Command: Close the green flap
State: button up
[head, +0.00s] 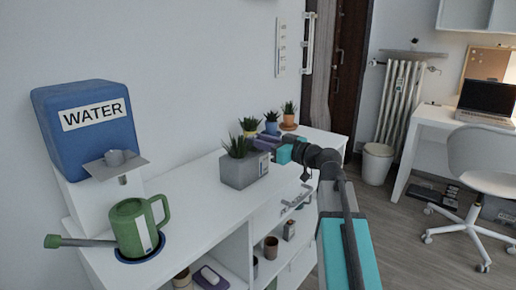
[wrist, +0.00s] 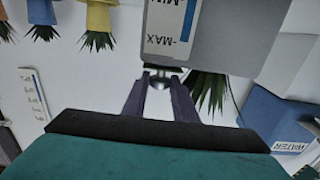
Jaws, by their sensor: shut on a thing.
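My gripper (head: 264,143) reaches left over the shelf to the right side of the grey planter (head: 239,172). In the wrist view, which is turned upside down, the purple fingers (wrist: 161,82) are shut on a small shiny metallic piece (wrist: 164,73) at the rim of the planter (wrist: 222,40), by its white MIN/MAX gauge (wrist: 167,24). The piece looks grey and dark; I cannot tell whether it is the flap, and I see no clearly green flap in either view. In the head view my gripper hides this part.
A blue water dispenser (head: 84,138) and a green watering can (head: 132,232) stand at the left end of the white shelf (head: 195,205). Small potted plants (head: 270,127) stand behind my gripper. The shelf top left of the planter is clear.

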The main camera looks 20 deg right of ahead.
jog(key=shift+b, duration=0.6)
jog(key=o, duration=1)
jog(key=shift+f, duration=0.1)
jog(key=shift+o, duration=0.2)
jog(key=shift+s, duration=0.1)
jog(key=p+v, duration=0.2)
jog(key=v, duration=1.1)
jog(key=shift+s+f, duration=0.3)
jog(key=shift+f, duration=0.05)
jog(key=shift+d, duration=0.15)
jog(key=shift+s, duration=0.1)
